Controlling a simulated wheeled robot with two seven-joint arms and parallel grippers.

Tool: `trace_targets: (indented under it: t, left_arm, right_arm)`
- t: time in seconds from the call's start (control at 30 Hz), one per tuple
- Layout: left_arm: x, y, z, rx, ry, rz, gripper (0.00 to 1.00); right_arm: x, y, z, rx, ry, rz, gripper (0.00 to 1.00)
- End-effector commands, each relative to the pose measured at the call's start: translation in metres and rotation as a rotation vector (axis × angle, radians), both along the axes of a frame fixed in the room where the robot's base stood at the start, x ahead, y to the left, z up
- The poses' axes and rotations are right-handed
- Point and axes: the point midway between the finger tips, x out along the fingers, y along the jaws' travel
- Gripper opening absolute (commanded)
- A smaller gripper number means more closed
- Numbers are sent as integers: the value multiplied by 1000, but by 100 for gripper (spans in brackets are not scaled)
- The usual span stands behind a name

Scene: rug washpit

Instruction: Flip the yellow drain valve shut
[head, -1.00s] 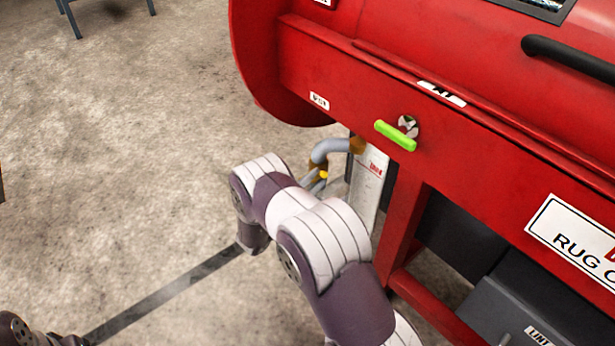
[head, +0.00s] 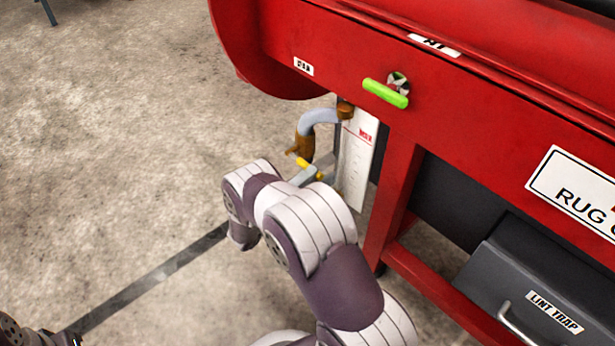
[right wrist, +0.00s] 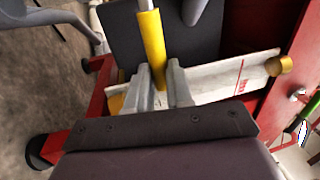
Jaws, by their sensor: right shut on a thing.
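The yellow drain valve lever (head: 303,163) is at the lower end of a bent grey pipe (head: 318,117) with brass fittings, under the red tub. My right gripper (head: 314,177) is at the lever, partly hidden by my own arm in the head view. In the right wrist view the yellow lever (right wrist: 151,38) runs down toward the two grey fingertips of my right gripper (right wrist: 161,82), which are shut on it. The exact contact is hard to see.
The red tub (head: 300,30) carries a green handle (head: 385,93) above the pipe. A white gauge plate (head: 357,160) stands close beside the valve, with a red leg (head: 392,205) to its right. A grey lint trap drawer (head: 525,300) is at lower right. Open floor lies left.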

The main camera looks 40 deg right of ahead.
Motion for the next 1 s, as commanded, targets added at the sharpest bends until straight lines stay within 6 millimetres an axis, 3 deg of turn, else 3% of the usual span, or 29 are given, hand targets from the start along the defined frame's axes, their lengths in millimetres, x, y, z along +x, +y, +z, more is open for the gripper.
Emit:
trace_targets:
  t: [0.63,0.67,0.73,1.0]
  left_arm:
    - [0,0,-4,0,0,0,43]
    - [0,0,-4,0,0,0,43]
    - [0,0,-4,0,0,0,43]
    - [0,0,-4,0,0,0,43]
  right_arm:
    - [0,0,-6,7,-47,1,0]
    - [0,0,-6,7,-47,1,24]
    - [0,0,-6,7,-46,1,46]
    - [0,1,-5,5,-46,1,46]
